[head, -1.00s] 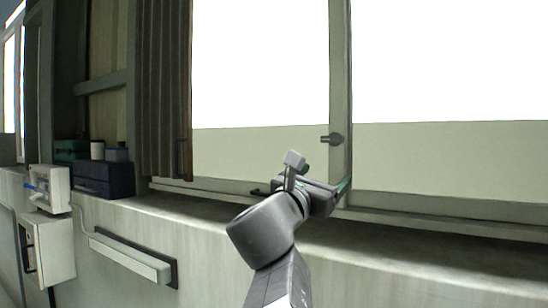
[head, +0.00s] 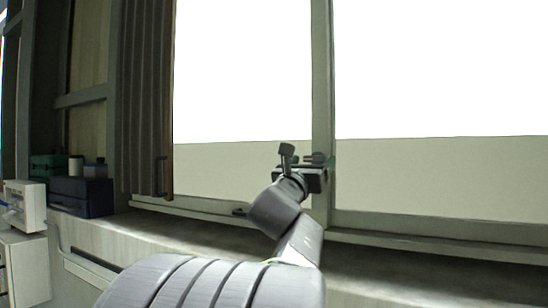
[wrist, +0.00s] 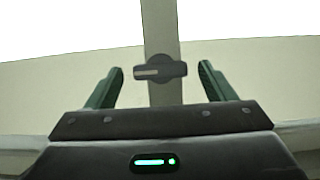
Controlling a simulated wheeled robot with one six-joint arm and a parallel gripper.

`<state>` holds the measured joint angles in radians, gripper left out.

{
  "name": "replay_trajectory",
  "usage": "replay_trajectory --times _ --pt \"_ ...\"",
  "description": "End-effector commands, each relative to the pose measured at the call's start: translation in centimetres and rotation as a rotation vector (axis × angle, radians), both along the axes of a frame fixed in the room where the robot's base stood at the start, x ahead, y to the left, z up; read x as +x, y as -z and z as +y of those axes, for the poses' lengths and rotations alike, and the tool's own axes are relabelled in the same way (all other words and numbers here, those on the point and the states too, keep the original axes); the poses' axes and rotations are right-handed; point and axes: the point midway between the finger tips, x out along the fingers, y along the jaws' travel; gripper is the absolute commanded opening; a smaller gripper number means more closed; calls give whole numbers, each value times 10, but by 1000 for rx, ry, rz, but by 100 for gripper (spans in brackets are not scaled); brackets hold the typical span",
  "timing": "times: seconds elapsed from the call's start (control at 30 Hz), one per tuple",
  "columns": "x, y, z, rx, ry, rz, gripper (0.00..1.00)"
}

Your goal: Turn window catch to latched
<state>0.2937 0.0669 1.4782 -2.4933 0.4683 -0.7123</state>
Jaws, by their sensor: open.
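The window catch (wrist: 161,70) is a dark grey turning handle on the upright frame post (wrist: 163,27). In the wrist view it lies horizontal, with a pale stripe on its left half. My gripper (wrist: 161,74) is open, with one green finger on each side of the catch and a gap to both. The catch appears ahead of the fingertips, and I see no contact. In the head view the catch (head: 317,157) shows just above my gripper (head: 329,167), whose body hides its lower part.
Bright window panes (head: 243,75) stand either side of the post. A sill (head: 400,262) runs below. A brown slatted shutter or curtain (head: 146,100) hangs left. Dark blue (head: 82,196) and green (head: 47,165) boxes sit at the far left. The space around the catch is clear.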

Motion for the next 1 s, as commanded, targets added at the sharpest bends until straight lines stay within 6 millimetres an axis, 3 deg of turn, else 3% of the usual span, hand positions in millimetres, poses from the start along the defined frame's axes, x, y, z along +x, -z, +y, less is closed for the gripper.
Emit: replay_trajectory --times 0.43,0.47,0.6,0.7,1.0 --pt "11 -5 -7 0 0 0 76" --pt "11 -5 -7 0 0 0 74" --pt "10 -5 -7 0 0 0 47" --pt "10 -5 -7 0 0 0 32" --pt "11 -4 -6 30 -1 -20 32"
